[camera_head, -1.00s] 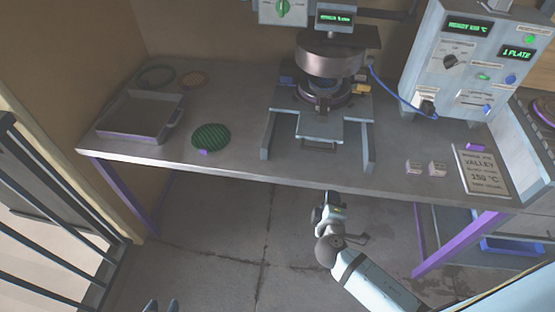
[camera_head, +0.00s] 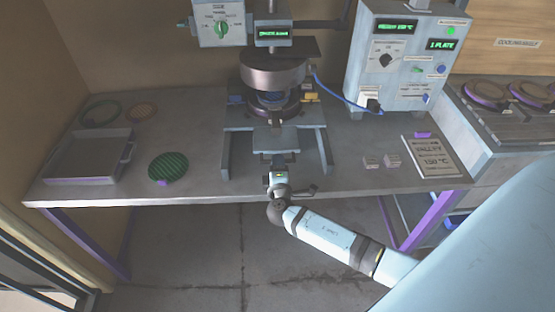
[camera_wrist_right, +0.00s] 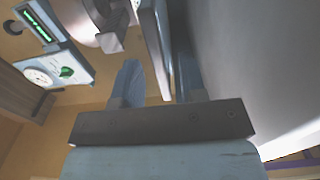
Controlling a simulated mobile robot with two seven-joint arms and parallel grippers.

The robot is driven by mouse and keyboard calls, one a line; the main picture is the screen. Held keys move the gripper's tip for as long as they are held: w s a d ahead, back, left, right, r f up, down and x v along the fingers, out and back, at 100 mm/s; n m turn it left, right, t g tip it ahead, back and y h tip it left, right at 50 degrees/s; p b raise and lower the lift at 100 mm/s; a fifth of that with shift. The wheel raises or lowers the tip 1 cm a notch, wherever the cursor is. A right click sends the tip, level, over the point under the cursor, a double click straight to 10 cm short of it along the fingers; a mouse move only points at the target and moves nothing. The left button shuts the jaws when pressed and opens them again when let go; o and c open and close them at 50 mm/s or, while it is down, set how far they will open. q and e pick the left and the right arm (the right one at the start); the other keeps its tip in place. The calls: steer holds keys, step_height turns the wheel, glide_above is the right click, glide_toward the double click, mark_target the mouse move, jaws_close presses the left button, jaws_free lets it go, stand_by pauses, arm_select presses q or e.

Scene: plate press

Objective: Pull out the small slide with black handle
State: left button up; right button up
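The press (camera_head: 272,75) stands at the back middle of the table. Its small light-blue slide (camera_head: 277,139) sticks out towards me below the round heads, between two side rails. My right gripper (camera_head: 278,161) is at the slide's front edge, pointing at the press. In the right wrist view, its two fingers (camera_wrist_right: 157,82) stand apart, with the edge of a pale plate (camera_wrist_right: 153,45) reaching between them; I cannot tell whether they touch it. I cannot make out a black handle; the gripper covers the slide's front. My left gripper is not in view.
A grey tray (camera_head: 92,178) and a green round pad (camera_head: 168,167) lie at the left. A control box (camera_head: 400,65) with a blue cable stands at the right.

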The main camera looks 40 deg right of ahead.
steer(key=shift+x, duration=0.8)
steer(key=shift+w, duration=0.1)
steer(key=shift+c, duration=0.2)
jaws_close()
